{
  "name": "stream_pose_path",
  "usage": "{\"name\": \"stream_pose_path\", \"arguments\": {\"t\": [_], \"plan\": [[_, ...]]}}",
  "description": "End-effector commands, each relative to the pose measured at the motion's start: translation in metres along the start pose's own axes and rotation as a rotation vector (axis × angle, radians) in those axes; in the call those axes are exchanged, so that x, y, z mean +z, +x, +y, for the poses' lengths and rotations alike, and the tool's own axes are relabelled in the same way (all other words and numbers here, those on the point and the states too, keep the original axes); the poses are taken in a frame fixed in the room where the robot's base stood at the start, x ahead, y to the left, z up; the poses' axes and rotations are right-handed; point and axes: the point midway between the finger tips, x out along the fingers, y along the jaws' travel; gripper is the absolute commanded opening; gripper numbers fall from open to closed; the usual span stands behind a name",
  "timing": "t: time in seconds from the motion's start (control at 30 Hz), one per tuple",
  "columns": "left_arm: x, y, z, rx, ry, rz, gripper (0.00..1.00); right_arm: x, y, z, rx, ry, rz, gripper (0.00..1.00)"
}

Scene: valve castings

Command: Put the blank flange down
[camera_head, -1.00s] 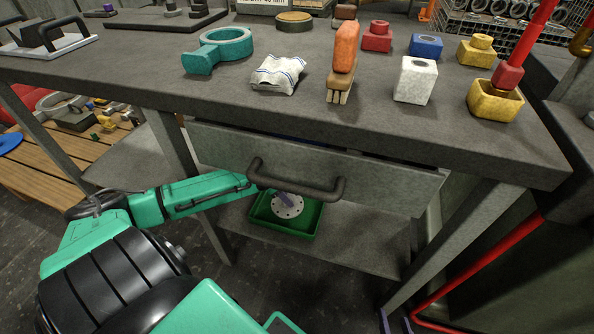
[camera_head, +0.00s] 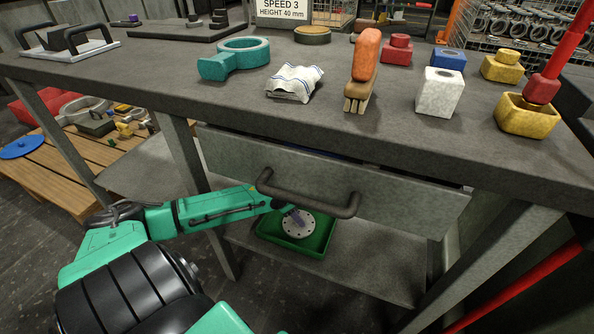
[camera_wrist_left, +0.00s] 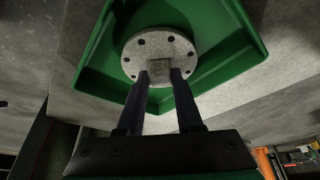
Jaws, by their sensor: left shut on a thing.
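The blank flange (camera_head: 303,228) is a pale grey round disc with a ring of bolt holes and a small square block at its centre. It is over or in a green tray (camera_head: 321,249) on the shelf under the bench. My left gripper (camera_head: 295,215) reaches below the bench drawer with its fingers shut on the block. In the left wrist view the flange (camera_wrist_left: 160,45) lies within the outline of the tray (camera_wrist_left: 232,62), and the fingers (camera_wrist_left: 160,73) meet its block. I cannot tell whether the flange touches the tray floor. My right gripper is not in view.
The drawer handle (camera_head: 308,197) and bench top (camera_head: 390,127) are just above my left forearm. The shelf (camera_head: 372,268) is bare right of the tray. On the bench are a teal ring (camera_head: 243,52), a cloth (camera_head: 295,82), a brush (camera_head: 365,62) and several coloured blocks.

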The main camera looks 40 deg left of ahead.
Motion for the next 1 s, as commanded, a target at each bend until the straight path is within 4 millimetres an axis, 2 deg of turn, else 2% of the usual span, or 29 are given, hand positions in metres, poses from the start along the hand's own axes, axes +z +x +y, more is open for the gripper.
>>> {"name": "stream_pose_path", "arguments": {"t": [0.63, 0.67, 0.7, 0.73, 1.0], "plan": [[-0.0008, 0.0031, -0.0011, -0.003, 0.001, 0.007, 0.00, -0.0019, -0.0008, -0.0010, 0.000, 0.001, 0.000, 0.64], [-0.0008, 0.0032, -0.0012, -0.003, 0.001, 0.007, 0.46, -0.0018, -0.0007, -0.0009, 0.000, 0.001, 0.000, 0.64], [-0.0006, 0.0033, -0.0011, -0.003, 0.001, 0.007, 0.61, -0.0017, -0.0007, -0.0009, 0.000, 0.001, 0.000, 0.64], [-0.0005, 0.0034, -0.0010, -0.003, 0.001, 0.006, 0.70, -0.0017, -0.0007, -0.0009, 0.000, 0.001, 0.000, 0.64], [0.0024, 0.0054, 0.0002, 0.001, 0.000, -0.001, 0.70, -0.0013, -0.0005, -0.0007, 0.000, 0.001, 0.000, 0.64]]}}
